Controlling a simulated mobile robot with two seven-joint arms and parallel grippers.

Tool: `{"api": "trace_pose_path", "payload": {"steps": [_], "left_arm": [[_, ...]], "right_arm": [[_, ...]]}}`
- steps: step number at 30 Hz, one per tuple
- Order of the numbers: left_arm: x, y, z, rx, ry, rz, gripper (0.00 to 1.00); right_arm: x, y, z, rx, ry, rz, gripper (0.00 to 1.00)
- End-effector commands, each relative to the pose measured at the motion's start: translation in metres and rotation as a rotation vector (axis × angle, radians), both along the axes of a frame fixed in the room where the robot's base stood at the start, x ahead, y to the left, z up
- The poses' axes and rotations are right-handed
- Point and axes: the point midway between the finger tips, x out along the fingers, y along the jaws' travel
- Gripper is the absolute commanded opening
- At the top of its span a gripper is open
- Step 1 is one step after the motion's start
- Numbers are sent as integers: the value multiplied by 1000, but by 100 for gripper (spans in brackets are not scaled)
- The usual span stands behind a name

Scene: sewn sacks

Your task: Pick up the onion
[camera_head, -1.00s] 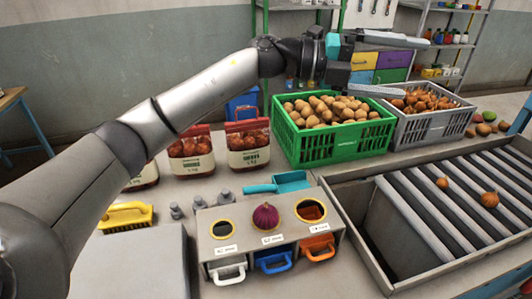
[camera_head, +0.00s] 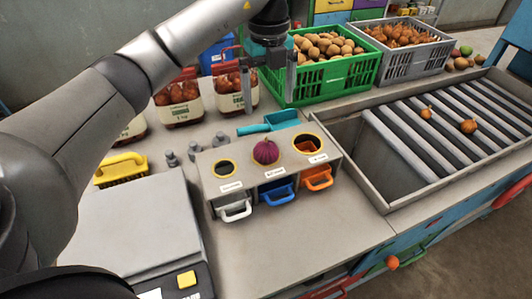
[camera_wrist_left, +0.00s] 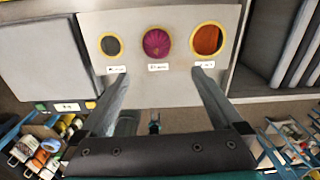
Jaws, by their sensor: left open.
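A purple onion (camera_head: 265,151) sits in the middle hole of a grey sizing box with three yellow-rimmed holes (camera_head: 231,187). In the left wrist view the onion (camera_wrist_left: 157,43) fills the middle ring, beyond the fingertips. My left gripper (camera_head: 268,98) is open and empty, pointing down, above and behind the box in the head view. Its two fingers (camera_wrist_left: 160,78) are spread wide in the wrist view, with the onion lying between their lines. Two small orange-brown onions (camera_head: 468,126) lie on the roller table at the right. My right gripper is not in view.
A green crate of potatoes (camera_head: 330,80) and a grey crate of onions (camera_head: 408,64) stand behind. A teal scoop (camera_head: 280,119), small grey weights (camera_head: 194,151), a yellow brush (camera_head: 121,170) and a scale (camera_head: 130,225) surround the box. Bench in front of the box is clear.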

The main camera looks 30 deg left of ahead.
Motion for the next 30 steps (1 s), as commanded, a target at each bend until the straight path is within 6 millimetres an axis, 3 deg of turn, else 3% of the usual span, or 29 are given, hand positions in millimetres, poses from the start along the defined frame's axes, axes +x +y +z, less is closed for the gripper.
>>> {"api": "trace_pose_path", "payload": {"steps": [5,15,23,30], "left_arm": [[-2,3,-22,15,10,15,100],[-2,3,-88,11,9,13,100],[-2,3,-107,11,7,12,100],[-3,6,-142,11,8,11,100]], "right_arm": [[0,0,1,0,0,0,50],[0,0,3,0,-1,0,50],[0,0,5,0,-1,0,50],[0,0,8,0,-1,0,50]]}}
